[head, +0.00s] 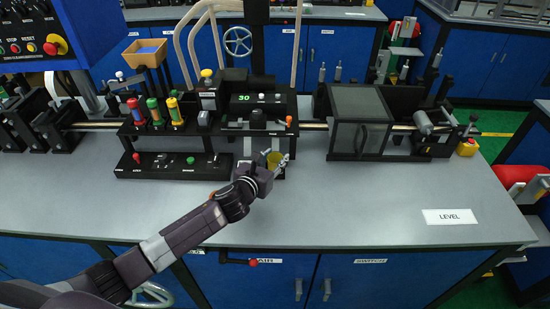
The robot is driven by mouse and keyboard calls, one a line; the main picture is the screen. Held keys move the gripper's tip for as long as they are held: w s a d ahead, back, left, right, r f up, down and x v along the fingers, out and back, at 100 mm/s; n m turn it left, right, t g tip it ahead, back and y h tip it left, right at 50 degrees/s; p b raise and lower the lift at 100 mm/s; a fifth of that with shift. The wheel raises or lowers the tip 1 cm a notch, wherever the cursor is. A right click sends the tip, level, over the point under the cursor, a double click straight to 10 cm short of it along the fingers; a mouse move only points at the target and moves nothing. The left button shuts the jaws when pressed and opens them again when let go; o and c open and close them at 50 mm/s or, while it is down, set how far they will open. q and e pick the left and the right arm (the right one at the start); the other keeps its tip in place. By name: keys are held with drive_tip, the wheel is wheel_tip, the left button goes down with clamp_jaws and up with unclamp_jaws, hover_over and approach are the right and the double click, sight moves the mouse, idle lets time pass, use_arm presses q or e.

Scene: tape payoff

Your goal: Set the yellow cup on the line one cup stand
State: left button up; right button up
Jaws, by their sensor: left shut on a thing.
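The yellow cup (275,158) shows small at the front of the black machine on the bench, right of its middle. My left gripper (276,163) reaches in from the lower left and is shut on the cup. The gripper's fingers hide part of the cup. A small dark base (279,174) shows just under the cup. I cannot tell whether this is the line one cup stand or whether the cup touches it. My right gripper is not in view.
A low black control box (180,165) stands left of the gripper. A grey-windowed black housing (360,122) stands to the right. The grey bench top (370,205) is clear in front, apart from a white LEVEL label (450,216).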

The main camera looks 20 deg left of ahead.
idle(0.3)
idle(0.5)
use_arm(q)
drive_tip(key=shift+r+p, duration=0.15)
drive_tip(key=shift+p, duration=0.25)
drive_tip(key=shift+r+p, duration=0.65)
drive_tip(key=shift+p, duration=0.1)
idle(0.5)
drive_tip(key=shift+f+b, duration=0.65)
drive_tip(key=shift+f, duration=0.6)
idle(0.4)
